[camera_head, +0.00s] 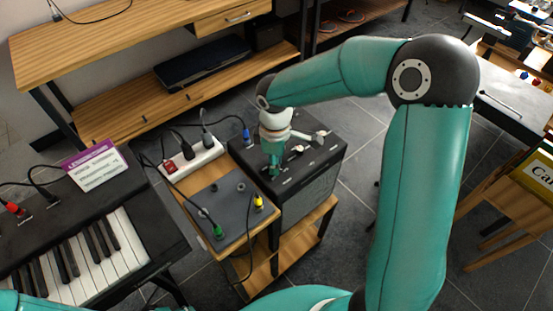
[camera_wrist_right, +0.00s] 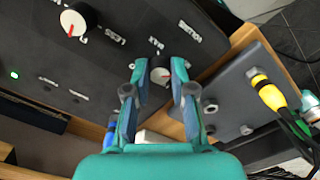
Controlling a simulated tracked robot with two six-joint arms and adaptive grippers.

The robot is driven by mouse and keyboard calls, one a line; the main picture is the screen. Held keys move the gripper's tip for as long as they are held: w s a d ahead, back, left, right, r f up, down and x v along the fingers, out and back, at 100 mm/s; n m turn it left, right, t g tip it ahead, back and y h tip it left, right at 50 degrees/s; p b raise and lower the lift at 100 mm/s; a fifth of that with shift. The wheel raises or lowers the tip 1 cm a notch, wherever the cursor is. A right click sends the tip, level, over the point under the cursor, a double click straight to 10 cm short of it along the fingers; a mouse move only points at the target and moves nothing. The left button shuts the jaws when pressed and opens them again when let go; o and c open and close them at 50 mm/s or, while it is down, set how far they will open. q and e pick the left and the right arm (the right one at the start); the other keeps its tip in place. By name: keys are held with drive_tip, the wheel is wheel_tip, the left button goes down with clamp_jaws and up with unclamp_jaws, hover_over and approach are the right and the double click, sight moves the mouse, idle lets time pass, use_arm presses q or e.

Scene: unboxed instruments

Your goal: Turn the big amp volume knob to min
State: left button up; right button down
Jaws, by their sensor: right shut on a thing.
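The big black amp (camera_head: 318,192) stands beside the keyboard, its dark control panel (camera_wrist_right: 100,75) facing up. The gripper is shut on this knob. A second white knob with a red mark (camera_wrist_right: 76,20) is apart at the upper left. In the head view my right gripper (camera_head: 274,171) reaches down onto the amp top and hides the gripped knob. My left gripper is not in view.
A grey pedal box (camera_head: 222,192) with green and yellow plugs and a white power strip (camera_head: 192,160) sit close left of the amp. The keyboard (camera_head: 75,255) is further left. A wooden shelf (camera_head: 120,70) stands behind. Tiled floor (camera_head: 355,195) is open to the right.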

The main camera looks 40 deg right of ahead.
drive_tip(key=shift+w+r+n, duration=0.1)
drive_tip(key=shift+w+n, duration=0.1)
drive_tip(key=shift+n, duration=0.4)
drive_tip(key=c, duration=1.2)
unclamp_jaws()
drive_tip(key=shift+o, duration=1.1)
drive_tip(key=shift+s, duration=0.1)
wheel_tip(320, 180, up, 12)
